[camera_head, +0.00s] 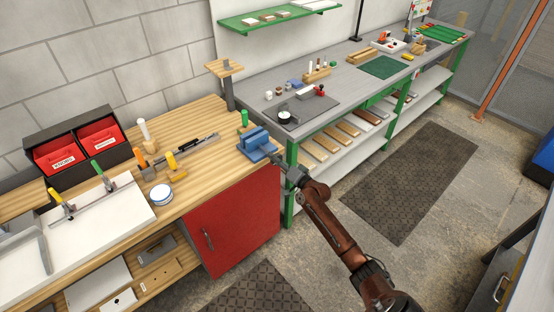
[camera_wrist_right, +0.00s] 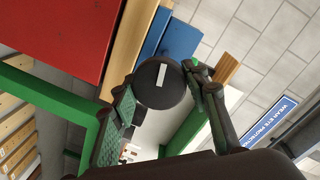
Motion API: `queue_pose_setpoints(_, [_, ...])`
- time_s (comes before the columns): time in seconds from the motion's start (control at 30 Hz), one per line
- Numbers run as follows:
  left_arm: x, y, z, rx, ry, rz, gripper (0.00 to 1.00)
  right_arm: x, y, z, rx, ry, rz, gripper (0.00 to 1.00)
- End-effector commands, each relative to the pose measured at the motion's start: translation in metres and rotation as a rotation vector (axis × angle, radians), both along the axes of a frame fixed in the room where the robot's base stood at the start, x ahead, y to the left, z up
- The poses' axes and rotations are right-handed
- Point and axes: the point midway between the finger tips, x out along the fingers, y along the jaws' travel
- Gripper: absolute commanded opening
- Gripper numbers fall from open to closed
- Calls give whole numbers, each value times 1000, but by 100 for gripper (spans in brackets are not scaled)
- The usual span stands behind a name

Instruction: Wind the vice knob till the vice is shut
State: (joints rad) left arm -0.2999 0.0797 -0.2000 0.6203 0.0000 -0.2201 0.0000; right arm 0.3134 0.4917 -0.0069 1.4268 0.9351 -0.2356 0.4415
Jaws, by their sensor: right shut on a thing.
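The blue vice (camera_head: 256,144) is mounted at the right front corner of the wooden bench. I cannot tell how wide the gap between its jaws is. Its knob is a round black disc (camera_wrist_right: 160,86) with a white stripe, facing the camera in the right wrist view. Blue vice parts (camera_wrist_right: 178,45) show behind it. My right gripper (camera_head: 282,165) is at the front of the vice, its arm coming from the lower right. In the right wrist view its fingers (camera_wrist_right: 165,95) are on either side of the knob, shut on it. My left gripper is not in view.
A red cabinet door (camera_head: 235,222) is below the vice. A green-framed grey bench (camera_head: 340,95) stands close to its right. Screwdrivers, red bins (camera_head: 100,135) and a tape roll (camera_head: 161,194) lie left on the wooden bench (camera_head: 205,180). The floor in front is clear, with dark mats (camera_head: 412,185).

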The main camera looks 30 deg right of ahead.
Motion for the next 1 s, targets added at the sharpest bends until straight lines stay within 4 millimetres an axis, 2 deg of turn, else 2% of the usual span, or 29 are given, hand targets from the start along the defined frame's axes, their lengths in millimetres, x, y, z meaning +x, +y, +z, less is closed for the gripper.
queue_pose_setpoints(0.5, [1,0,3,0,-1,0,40,0,-3,0,404,72,-4,17])
queue_pose_setpoints(1.0, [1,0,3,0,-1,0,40,0,-3,-1,533,97,-4,17])
